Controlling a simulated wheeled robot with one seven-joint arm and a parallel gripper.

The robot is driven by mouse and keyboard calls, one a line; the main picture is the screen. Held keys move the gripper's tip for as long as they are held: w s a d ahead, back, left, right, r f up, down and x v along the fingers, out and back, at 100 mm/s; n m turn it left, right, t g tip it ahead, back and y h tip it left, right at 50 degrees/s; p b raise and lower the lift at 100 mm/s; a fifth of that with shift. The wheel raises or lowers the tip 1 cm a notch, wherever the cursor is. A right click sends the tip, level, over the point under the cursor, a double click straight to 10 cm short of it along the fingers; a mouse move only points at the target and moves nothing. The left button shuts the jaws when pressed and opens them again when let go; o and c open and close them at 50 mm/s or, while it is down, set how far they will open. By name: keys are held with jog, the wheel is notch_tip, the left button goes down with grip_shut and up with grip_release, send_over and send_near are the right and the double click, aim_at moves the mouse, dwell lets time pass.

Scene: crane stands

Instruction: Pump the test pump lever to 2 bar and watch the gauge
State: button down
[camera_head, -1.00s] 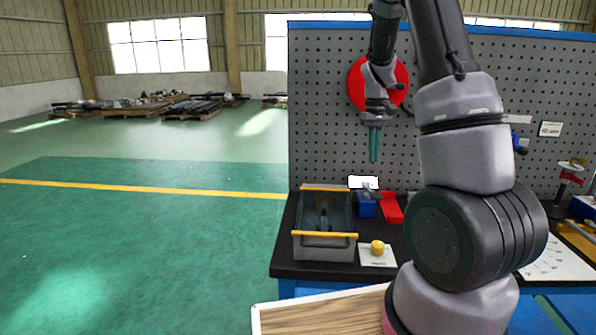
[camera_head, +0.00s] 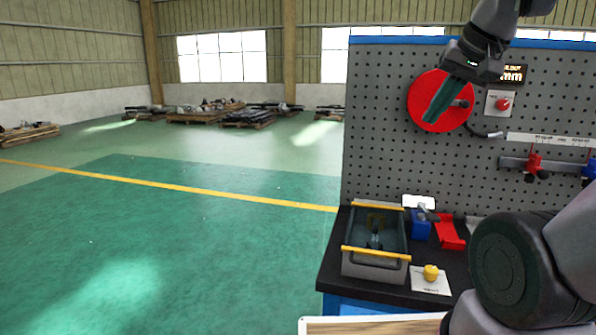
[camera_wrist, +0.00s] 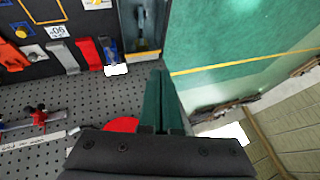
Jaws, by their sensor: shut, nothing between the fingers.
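My gripper (camera_head: 432,116) is raised in front of the pegboard, its teal fingers closed together and pointing down-left. They overlap a red disc (camera_head: 424,90) on the board in the head view; I cannot tell the gap between them. In the wrist view my gripper (camera_wrist: 158,74) also shows closed and empty. I cannot make out a pump lever or a gauge for certain. An open grey box with yellow bars (camera_head: 375,266) stands on the bench's left end, with a dark object inside. It also shows at the top of the wrist view (camera_wrist: 128,22). My gripper is well above it.
Beside the box are a blue holder (camera_head: 420,228), a red bin (camera_head: 450,236) and a yellow knob on a white card (camera_head: 430,273). The pegboard (camera_head: 385,130) rises behind the bench. A red button box (camera_head: 499,104) hangs right of the disc. Green floor (camera_head: 200,235) on the left is clear.

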jog(key=shift+s+a+r+t, duration=0.1)
jog(key=shift+s+a+t, duration=0.1)
jog(key=shift+s, duration=0.35)
jog(key=shift+s+a+t, duration=0.15)
jog(key=shift+s+t, duration=0.05)
jog(key=shift+s, duration=0.35)
jog(key=shift+w, duration=0.1)
